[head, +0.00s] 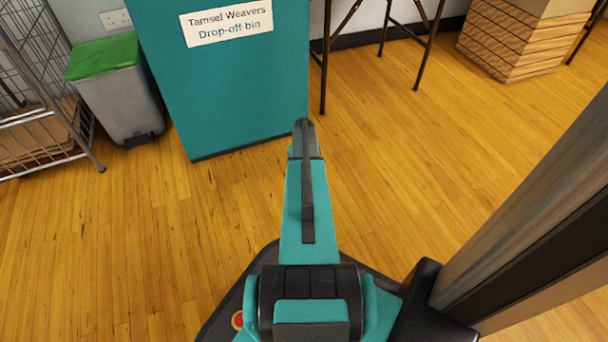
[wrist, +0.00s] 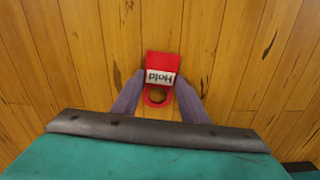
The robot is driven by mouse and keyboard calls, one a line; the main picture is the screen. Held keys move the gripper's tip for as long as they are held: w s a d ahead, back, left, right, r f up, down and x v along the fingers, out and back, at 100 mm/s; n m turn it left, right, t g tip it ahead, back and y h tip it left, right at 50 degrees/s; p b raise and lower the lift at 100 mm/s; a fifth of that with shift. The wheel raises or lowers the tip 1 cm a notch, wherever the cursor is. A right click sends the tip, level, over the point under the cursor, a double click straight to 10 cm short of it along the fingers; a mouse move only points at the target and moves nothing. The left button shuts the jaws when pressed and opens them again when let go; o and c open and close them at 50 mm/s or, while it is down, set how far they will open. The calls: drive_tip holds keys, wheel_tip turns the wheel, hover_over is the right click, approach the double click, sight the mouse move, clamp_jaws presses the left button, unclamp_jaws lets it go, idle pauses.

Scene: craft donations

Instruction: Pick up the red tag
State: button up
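The tag shows between the fingertips, against the wooden floor. The fingers look parted rather than closed on it; how high they are above the floor is hard to tell. In the head view my arm reaches forward, and neither the fingers nor the tag can be made out.
A teal drop-off bin (head: 225,95) stands ahead in the head view. Left of it are a grey bin with a green lid (head: 103,55) and a wire rack (head: 42,125). Dark table legs (head: 327,60) and a wooden crate (head: 520,50) stand at the back right. Wooden floor (head: 400,170) is clear around.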

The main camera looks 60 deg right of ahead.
drive_tip(key=shift+c, duration=0.5)
wheel_tip(320, 180, up, 4)
drive_tip(key=shift+f+p, duration=0.15)
drive_tip(key=shift+p, duration=1)
drive_tip(key=shift+s+a+r, duration=0.2)
drive_tip(key=shift+a, duration=0.05)
drive_tip(key=s+a+p, duration=0.1)
drive_tip(key=s+a, duration=0.1)
drive_tip(key=a, duration=0.1)
drive_tip(key=s+a+p, duration=0.2)
drive_tip(key=s+a, duration=0.1)
drive_tip(key=a, duration=0.1)
drive_tip(key=s+a+r+p, duration=0.1)
drive_tip(key=s+a, duration=0.1)
drive_tip(key=a, duration=0.2)
drive_tip(key=shift+s+a+p, duration=0.2)
drive_tip(key=shift+p, duration=0.2)
drive_tip(key=shift+s+a, duration=0.5)
drive_tip(key=shift+a, duration=0.3)
